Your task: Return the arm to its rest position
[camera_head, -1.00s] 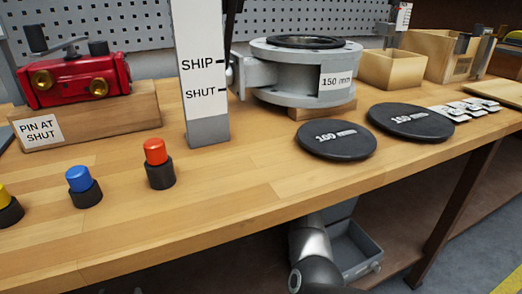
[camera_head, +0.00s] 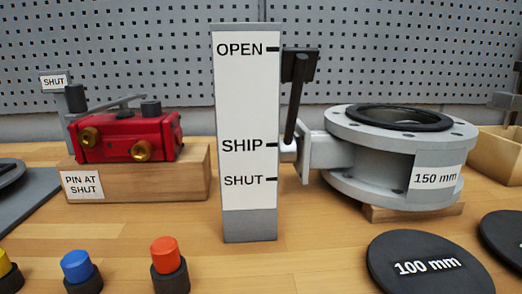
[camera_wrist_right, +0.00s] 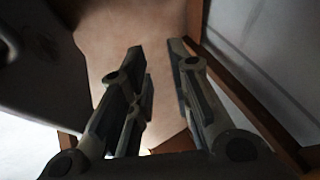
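My right gripper (camera_wrist_right: 160,85) shows in the right wrist view with its two fingers apart and nothing between them. Behind the fingers is a plain tan surface that I cannot name. Neither gripper shows in the head view now, and my left gripper is in no view. In the head view the grey valve body (camera_head: 395,160), tagged 150 mm, sits on a wooden block with its dark handle (camera_head: 296,95) pointing up beside the OPEN/SHIP/SHUT scale post (camera_head: 247,130). The red actuator (camera_head: 128,137) sits on a wooden block labelled PIN AT SHUT.
Blue (camera_head: 77,267), orange (camera_head: 167,257) and yellow (camera_head: 6,266) capped pegs stand at the bench front. A black 100 mm disc (camera_head: 425,268) lies at right, with another partly cut off beside it. A wooden box (camera_head: 495,160) stands at far right. A pegboard (camera_head: 150,50) closes the back.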

